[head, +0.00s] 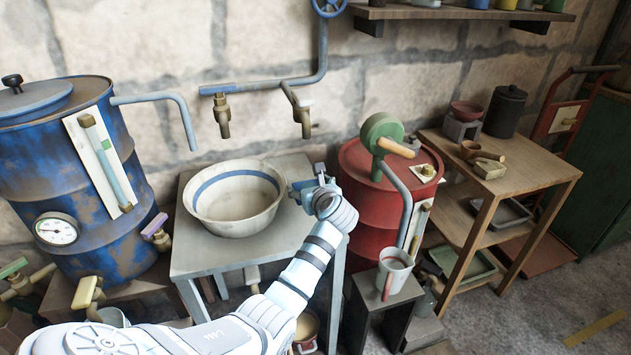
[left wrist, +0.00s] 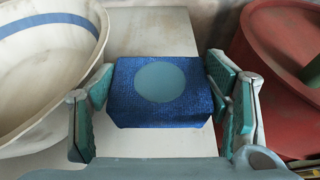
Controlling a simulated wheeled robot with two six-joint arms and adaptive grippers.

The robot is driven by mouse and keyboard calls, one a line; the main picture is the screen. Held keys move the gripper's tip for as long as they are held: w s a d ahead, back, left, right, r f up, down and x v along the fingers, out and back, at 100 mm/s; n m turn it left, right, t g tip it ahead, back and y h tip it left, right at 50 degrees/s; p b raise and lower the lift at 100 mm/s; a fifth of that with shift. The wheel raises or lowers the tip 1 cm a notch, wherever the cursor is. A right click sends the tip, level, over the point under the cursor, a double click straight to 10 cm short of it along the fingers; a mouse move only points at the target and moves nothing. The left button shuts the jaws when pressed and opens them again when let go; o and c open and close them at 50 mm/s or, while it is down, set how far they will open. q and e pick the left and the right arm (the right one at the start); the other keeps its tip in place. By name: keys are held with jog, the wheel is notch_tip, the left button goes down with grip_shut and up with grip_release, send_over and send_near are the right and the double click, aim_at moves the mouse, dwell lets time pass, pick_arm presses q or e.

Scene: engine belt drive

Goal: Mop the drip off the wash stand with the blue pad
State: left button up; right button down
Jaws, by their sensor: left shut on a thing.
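The blue pad (left wrist: 160,92) is a square blue cloth block with a paler round patch on top. My left gripper (head: 310,187) is shut on it, one finger on each side, in the left wrist view (left wrist: 163,100). In the head view only a sliver of the pad (head: 301,186) shows beside the gripper. Gripper and pad are over the right part of the pale wash stand (head: 285,238), right of the basin. I cannot tell whether the pad touches the top. No drip shows; the pad and gripper hide part of the top. My right gripper is out of view.
A cream basin (head: 235,213) with a blue band fills the stand's left and middle. A red drum (head: 372,205) stands close on the right, a blue drum (head: 85,190) on the left. Brass taps (head: 222,115) hang above. The stand's front right is clear.

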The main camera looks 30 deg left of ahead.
pick_arm(q)
notch_tip(320, 180, up, 2)
jog(key=shift+r+p, duration=0.2)
jog(key=shift+p, duration=0.6)
jog(key=shift+r, duration=0.3)
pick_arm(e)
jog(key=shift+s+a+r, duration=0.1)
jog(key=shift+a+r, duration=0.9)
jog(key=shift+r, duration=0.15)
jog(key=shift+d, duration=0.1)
pick_arm(q)
jog(key=shift+r+p, duration=0.1)
jog(key=shift+p, duration=0.2)
notch_tip(320, 180, up, 8)
jog(key=p, duration=0.6)
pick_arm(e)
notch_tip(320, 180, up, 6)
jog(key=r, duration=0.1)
pick_arm(q)
notch_tip(320, 180, down, 9)
jog(key=b, duration=0.6)
jog(key=shift+r, duration=0.35)
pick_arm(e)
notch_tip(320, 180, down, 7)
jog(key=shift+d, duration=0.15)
pick_arm(q)
jog(key=shift+r, duration=0.1)
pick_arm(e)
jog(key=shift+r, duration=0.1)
